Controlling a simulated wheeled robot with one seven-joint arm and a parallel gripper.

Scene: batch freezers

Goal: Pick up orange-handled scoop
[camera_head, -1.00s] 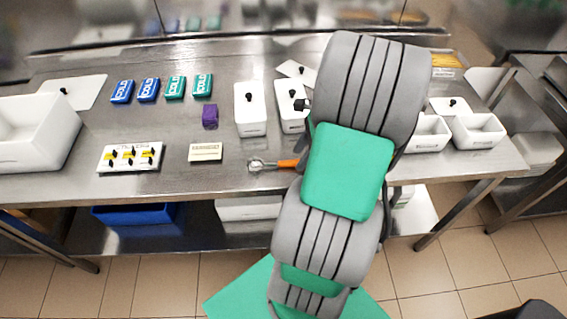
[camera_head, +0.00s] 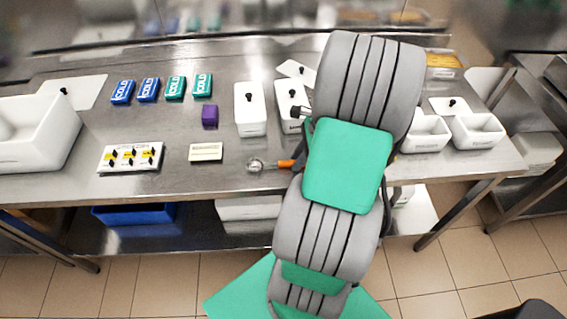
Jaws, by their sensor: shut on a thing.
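The orange-handled scoop (camera_head: 257,165) is near the front edge of the steel table, with its round metal head to the left and its orange handle pointing right toward my arm. My gripper (camera_head: 298,164) shows only as a small dark part at the right end of the handle, and my arm hides the rest of it. It is shut on the handle. I cannot tell whether the scoop is clear of the tabletop.
A cream label block (camera_head: 206,152) and a white panel with black knobs (camera_head: 130,157) lie left of the scoop. A lidded white container (camera_head: 250,110) and a purple cube (camera_head: 210,116) stand behind. White bins (camera_head: 478,133) stand at the right.

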